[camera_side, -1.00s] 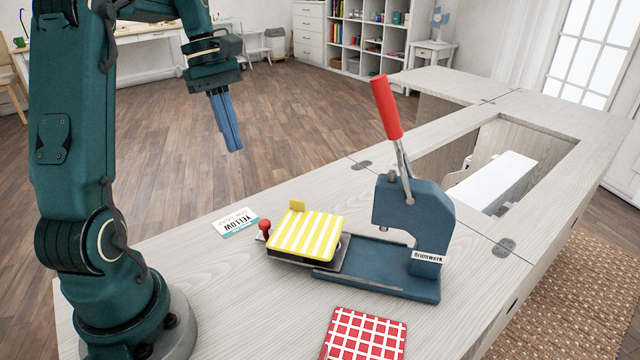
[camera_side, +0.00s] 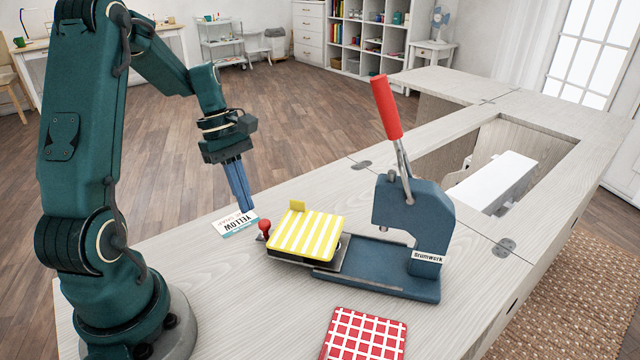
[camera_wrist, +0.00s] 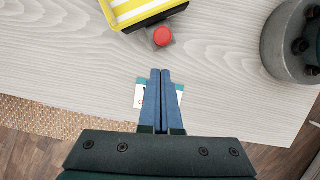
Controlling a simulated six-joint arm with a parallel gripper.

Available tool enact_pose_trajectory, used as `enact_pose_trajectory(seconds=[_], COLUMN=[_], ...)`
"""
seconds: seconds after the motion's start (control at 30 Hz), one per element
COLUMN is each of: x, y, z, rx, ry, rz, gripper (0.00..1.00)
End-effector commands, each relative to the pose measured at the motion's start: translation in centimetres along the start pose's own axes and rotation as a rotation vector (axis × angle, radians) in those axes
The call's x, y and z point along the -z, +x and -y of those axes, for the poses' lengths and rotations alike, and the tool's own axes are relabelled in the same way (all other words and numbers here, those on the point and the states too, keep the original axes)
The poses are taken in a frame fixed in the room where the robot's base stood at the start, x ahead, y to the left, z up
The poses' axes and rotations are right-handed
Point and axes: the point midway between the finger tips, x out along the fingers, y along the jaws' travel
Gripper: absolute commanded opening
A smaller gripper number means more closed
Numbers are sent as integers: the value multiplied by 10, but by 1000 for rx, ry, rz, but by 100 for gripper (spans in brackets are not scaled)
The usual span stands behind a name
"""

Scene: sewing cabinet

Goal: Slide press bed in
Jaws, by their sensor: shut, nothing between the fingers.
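The blue press (camera_side: 424,225) with a raised red-handled lever (camera_side: 387,107) stands on the cabinet top. Its bed carries a yellow-and-white striped pad (camera_side: 306,232) and sits pulled out to the left of the press head. A red knob (camera_side: 264,227) is at the bed's left end; it also shows in the wrist view (camera_wrist: 162,36). My gripper (camera_side: 246,209) is shut and empty, above the table to the left of the knob. In the wrist view its blue fingers (camera_wrist: 161,72) are together, just short of the knob and apart from it.
A card reading YELLOW (camera_side: 236,225) lies left of the knob, partly behind my fingers in the wrist view. A red-and-white checked square (camera_side: 364,335) lies in front. An opening with a white machine (camera_side: 492,183) is at the right. The cabinet top (camera_side: 200,290) is otherwise clear.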

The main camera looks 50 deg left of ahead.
Motion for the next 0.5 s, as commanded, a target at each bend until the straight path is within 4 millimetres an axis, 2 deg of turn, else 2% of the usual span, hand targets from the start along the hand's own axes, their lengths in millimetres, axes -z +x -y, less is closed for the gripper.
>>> enact_pose_trajectory(seconds=[0.2, 0.5], x=[-19, -22], y=[9, 11], z=[0, 0], rx=[0, -2], ry=[2, -1], rz=[-2, -2], gripper=[0, 0])
